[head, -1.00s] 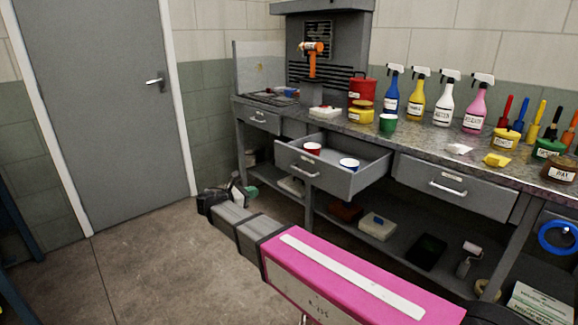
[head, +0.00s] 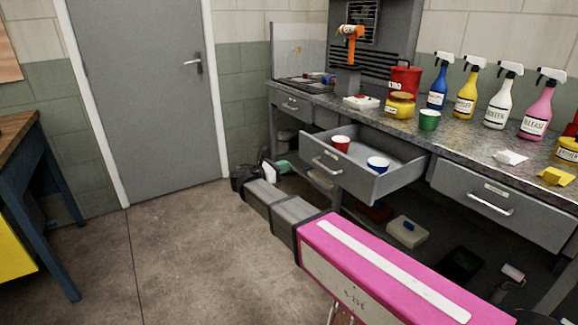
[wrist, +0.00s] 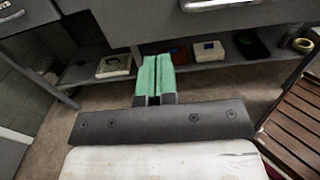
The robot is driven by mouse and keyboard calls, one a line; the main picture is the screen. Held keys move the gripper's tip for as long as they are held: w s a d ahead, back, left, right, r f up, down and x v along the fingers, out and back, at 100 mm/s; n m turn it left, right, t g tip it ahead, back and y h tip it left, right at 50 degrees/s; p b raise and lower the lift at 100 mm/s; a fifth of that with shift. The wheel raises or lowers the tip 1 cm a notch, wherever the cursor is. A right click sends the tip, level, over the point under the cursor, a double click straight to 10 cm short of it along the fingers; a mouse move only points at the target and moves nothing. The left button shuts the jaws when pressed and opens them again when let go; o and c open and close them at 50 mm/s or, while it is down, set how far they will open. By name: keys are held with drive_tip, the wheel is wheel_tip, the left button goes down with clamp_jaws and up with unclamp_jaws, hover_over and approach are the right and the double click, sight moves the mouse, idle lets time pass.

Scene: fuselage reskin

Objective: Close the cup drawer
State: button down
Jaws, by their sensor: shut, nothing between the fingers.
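The cup drawer (head: 340,176) is pulled out of the grey workbench, in the middle of the head view. A red cup (head: 340,144) and a blue cup (head: 377,166) stand inside it. The drawer has a metal handle (head: 327,165) on its front. My gripper (head: 262,172) is at the end of my pink and grey arm, left of and below the drawer front, apart from it. In the wrist view my gripper's green fingers (wrist: 154,75) are shut with nothing between them, pointing toward the lower shelf under the bench. A drawer handle shows at the top of the wrist view.
Another drawer (head: 495,205) to the right is shut. The bench top holds spray bottles, a green cup (head: 429,120) and a yellow tub (head: 400,105). Boxes lie on the lower shelf (wrist: 185,69). A blue-legged table (head: 45,190) stands at left. The floor before the door is clear.

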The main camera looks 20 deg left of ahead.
sight(314, 157)
drive_tip(key=x, duration=1.1)
drive_tip(key=shift+w+d, duration=0.2)
drive_tip(key=shift+w, duration=0.1)
drive_tip(key=x, duration=2.8)
drive_tip(key=shift+r, duration=0.1)
drive_tip(key=shift+w+d, duration=0.15)
